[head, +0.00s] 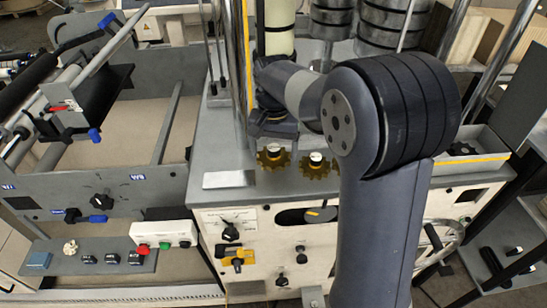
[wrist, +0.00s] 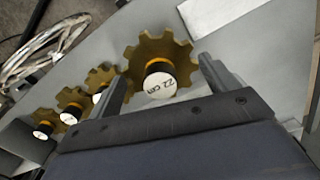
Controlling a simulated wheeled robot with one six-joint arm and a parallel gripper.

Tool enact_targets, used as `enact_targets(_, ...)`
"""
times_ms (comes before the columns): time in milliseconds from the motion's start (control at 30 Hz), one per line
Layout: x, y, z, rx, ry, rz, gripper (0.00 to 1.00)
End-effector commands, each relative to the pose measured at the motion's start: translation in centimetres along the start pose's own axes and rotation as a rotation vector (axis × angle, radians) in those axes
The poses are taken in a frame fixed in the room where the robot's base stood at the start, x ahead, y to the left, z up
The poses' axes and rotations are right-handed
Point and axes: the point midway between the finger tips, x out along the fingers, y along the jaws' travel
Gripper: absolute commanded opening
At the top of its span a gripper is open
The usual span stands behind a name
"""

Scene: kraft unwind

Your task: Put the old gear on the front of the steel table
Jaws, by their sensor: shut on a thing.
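In the wrist view my gripper (wrist: 162,70) is shut on a brown toothed gear (wrist: 133,58) with a white cap marked "22 cm". A finger is at each side of it. Several similar gears (wrist: 70,98) with white caps stand in a row to its left. In the head view two brown gears (head: 273,160) (head: 318,172) sit near the front edge of the grey steel table (head: 215,150). In the head view my arm hides part of the table, and my fingers cannot be made out there. Whether the held gear touches the table is unclear.
A dark gear (head: 462,148) lies in a yellow-edged tray (head: 490,158) at the right. A pale plate (head: 229,179) lies at the table's front left. A yellow-edged upright post (head: 240,70) and dark stacked rolls (head: 385,25) stand behind. Control knobs (head: 231,232) line the front panel below.

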Motion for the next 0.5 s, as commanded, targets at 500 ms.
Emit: enact_targets(500, 4.7, -0.1, -0.4, 0.0, 0.004, -0.002, 0.45)
